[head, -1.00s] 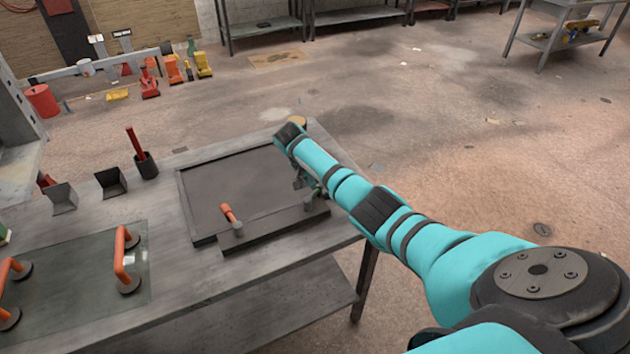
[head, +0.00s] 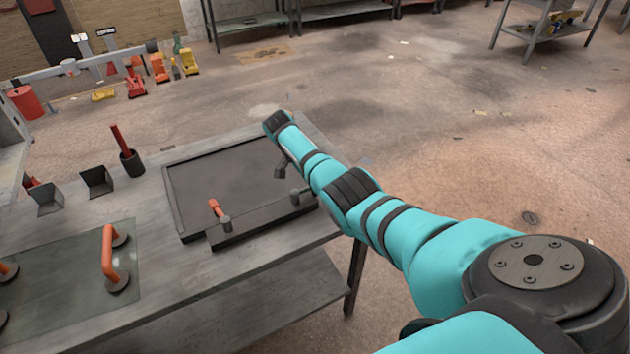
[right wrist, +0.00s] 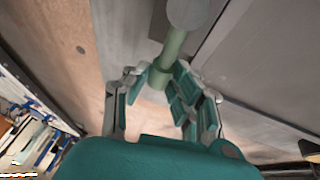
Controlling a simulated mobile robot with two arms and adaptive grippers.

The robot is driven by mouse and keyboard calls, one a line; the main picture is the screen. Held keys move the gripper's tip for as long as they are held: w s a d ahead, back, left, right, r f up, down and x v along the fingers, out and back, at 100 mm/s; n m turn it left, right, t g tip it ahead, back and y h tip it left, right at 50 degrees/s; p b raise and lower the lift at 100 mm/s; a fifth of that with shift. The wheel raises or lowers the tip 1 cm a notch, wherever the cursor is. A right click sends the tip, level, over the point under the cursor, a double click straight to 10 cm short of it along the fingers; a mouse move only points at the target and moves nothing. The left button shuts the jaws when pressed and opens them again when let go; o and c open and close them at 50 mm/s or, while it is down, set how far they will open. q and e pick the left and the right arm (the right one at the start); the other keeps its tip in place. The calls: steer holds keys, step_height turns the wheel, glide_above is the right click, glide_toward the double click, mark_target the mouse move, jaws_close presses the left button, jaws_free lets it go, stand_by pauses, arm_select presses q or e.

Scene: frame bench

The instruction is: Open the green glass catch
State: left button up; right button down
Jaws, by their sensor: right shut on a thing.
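The green glass catch (right wrist: 172,48) is a green lever on a grey round pivot, seen close up in the right wrist view. My right gripper (right wrist: 159,74) is shut on the lever's free end, with a finger on each side. In the head view the catch (head: 298,196) sits at the right end of the front bar of the dark frame (head: 186,238). My right arm passes over it and hides most of the lever and gripper. My left gripper is not in view.
An orange-handled catch (head: 214,207) sits on the same bar, left of the green one. A glass pane (head: 60,290) with orange handles lies at the bench's front left. A dark cup with a red tool (head: 133,163) and small bins (head: 97,181) stand left of the frame.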

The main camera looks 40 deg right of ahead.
stand_by(0.3)
steer(key=c, duration=1.1)
jaws_free()
steer(key=v, duration=1.2)
steer(key=shift+d+r, duration=0.1)
steer(key=shift+w, duration=0.1)
